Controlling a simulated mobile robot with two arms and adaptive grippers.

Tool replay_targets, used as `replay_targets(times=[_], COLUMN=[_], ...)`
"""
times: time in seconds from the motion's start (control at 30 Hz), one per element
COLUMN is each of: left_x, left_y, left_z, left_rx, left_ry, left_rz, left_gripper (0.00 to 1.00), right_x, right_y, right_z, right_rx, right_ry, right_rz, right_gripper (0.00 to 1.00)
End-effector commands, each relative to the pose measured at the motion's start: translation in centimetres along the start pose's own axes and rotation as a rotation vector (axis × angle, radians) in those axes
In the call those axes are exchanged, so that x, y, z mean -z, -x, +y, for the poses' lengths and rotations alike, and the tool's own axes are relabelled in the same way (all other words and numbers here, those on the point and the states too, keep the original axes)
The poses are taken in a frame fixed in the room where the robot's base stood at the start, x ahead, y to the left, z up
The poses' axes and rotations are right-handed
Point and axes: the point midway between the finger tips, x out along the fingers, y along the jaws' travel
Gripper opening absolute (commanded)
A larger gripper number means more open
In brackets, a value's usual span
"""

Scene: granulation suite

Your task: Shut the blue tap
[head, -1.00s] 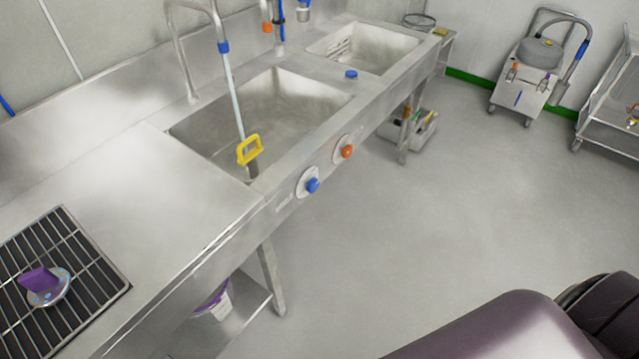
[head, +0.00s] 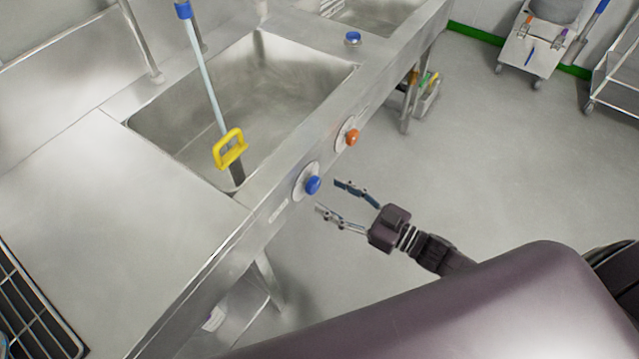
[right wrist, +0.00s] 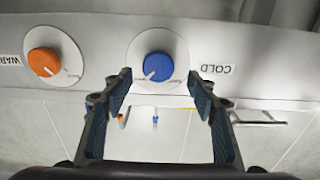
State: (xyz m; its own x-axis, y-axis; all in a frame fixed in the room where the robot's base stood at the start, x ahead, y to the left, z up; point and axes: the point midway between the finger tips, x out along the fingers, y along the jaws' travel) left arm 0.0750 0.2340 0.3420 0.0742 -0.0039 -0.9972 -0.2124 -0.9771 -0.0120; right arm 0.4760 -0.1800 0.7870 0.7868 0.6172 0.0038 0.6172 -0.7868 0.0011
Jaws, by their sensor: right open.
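The blue tap (head: 312,185) is a round knob on a white dial on the sink's front panel. In the right wrist view the blue tap (right wrist: 157,67) shows a white pointer mark toward the lower left, beside a COLD label (right wrist: 216,69). My right gripper (head: 328,196) is open and empty, just in front of the blue tap and apart from it. In the right wrist view its fingers (right wrist: 160,85) stand to either side of the knob, slightly below its middle. My left gripper is not in view.
An orange tap (head: 352,137) sits on the same panel, beside the blue one. A blue knob (head: 352,37) is on the sink top. The floor in front is clear.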

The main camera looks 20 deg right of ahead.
Motion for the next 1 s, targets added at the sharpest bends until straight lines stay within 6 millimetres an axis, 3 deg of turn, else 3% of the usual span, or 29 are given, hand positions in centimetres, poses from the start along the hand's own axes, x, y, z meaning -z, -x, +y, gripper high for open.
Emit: replay_targets(times=[0.17,0.3,0.47,0.67,1.0], left_x=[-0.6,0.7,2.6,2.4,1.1], left_y=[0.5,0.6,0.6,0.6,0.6], left_z=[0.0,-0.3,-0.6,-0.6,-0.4], left_rx=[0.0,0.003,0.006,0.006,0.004], left_ry=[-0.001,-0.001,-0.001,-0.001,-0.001], left_rz=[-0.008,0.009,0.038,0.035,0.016], left_gripper=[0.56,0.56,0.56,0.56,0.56], right_x=[0.2,0.1,-0.1,-0.1,-0.1], right_y=[-2.9,-4.3,-4.7,-4.7,-4.7], right_z=[0.1,0.1,0.1,0.1,0.1], right_rx=[-0.003,-0.002,-0.002,-0.002,-0.003], right_ry=[0.0,0.001,0.001,0.001,0.001], right_rz=[0.002,0.0,-0.002,-0.002,-0.002], right_gripper=[0.53,0.53,0.53,0.52,0.15])
